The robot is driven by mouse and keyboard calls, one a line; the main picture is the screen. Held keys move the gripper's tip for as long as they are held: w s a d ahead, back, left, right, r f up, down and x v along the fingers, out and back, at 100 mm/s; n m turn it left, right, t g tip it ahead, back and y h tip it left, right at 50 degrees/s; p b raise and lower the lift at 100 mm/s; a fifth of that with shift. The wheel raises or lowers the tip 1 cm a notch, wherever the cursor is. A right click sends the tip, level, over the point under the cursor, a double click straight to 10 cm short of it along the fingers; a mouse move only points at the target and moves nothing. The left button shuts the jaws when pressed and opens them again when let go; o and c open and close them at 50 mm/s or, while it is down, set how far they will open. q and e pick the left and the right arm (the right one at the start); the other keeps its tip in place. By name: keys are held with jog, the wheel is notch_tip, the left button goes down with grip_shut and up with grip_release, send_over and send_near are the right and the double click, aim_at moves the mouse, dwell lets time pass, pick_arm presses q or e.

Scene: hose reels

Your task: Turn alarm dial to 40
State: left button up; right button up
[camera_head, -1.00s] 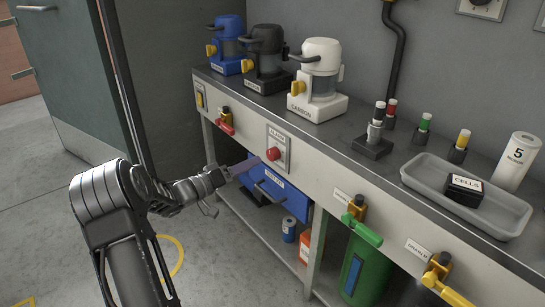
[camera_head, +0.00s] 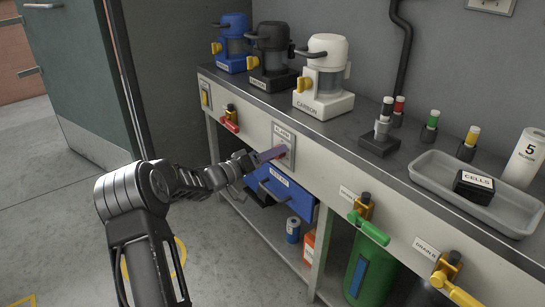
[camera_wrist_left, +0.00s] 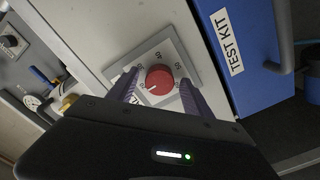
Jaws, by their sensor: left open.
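The alarm dial (camera_wrist_left: 160,77) is a red round knob on a grey square plate with numbers around it. The plate (camera_head: 284,138) is fixed to the bench's front panel, under a label. My left gripper (camera_wrist_left: 158,88) is open, its two purple fingers on either side of the knob in the left wrist view. I cannot tell whether the fingers touch it. In the head view the left gripper (camera_head: 272,154) points at the dial and hides most of the knob. A white mark on the knob points towards the lower left in the wrist view. My right gripper is not in view.
Below the dial is a blue TEST KIT drawer (camera_head: 281,193) with a handle, close to my left arm. A red-handled valve (camera_head: 230,121) is to the left. A green-handled valve (camera_head: 368,226) is to the right. The floor in front is clear.

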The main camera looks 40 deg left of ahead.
pick_arm(q)
jog(key=shift+c, duration=0.6)
grip_shut()
